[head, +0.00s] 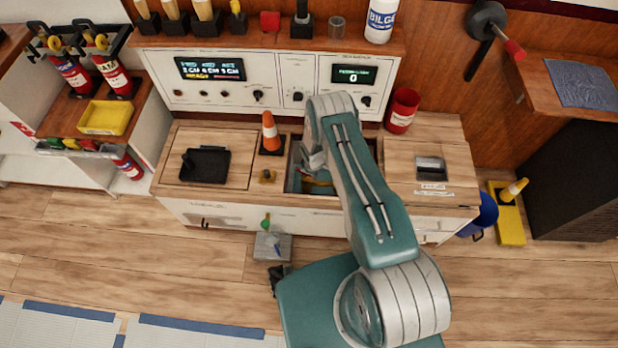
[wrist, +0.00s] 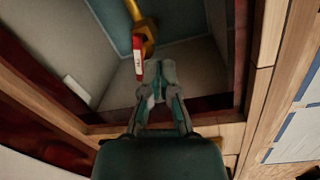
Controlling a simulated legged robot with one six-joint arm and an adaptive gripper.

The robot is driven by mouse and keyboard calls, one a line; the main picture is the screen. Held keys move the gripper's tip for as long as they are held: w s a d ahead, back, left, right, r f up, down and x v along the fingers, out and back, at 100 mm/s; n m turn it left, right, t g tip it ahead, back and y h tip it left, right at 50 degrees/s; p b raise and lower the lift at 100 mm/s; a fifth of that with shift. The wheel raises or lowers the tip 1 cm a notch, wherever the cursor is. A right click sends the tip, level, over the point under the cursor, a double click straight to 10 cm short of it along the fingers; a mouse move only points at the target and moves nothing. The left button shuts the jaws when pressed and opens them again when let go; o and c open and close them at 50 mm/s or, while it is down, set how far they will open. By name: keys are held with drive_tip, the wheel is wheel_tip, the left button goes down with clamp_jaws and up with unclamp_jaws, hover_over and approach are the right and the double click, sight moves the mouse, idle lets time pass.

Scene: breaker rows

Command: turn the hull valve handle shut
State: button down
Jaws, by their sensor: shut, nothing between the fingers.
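The hull valve handle (wrist: 138,50) is a short red bar with a white label. In the wrist view it stands on a yellow valve body and pipe (wrist: 136,14) inside a recessed well. In the head view a bit of yellow pipe (head: 320,182) shows in the well, but the handle is not clearly visible there. My gripper (wrist: 160,72) is shut and empty, with its fingertips just right of the handle's near end. I cannot tell whether they touch it. In the head view my gripper (head: 312,168) points down into the well, partly hidden by my arm.
The well's wooden rim (wrist: 225,135) lies close around my gripper. A red cup (head: 402,110) stands right of my arm. The control panel (head: 220,80) rises behind.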

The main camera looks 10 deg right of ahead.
sight(310, 180)
drive_tip(key=shift+w+a+f+n+t+h, duration=0.2)
drive_tip(key=shift+w+f+n, duration=0.4)
drive_tip(key=shift+f+n, duration=1.6)
drive_tip(key=shift+w+a+f+n+t+h, duration=0.25)
drive_tip(key=shift+w+f+n, duration=0.5)
drive_tip(key=shift+n, duration=2.7)
drive_tip(key=shift+w+a+f+n+t+h, duration=0.1)
drive_tip(key=shift+w+a+f+n+t, duration=0.3)
drive_tip(key=shift+f+n, duration=1.85)
drive_tip(key=shift+w+d+r+n, duration=0.1)
drive_tip(key=shift+d+r+n, duration=0.15)
drive_tip(key=shift+r+n, duration=0.35)
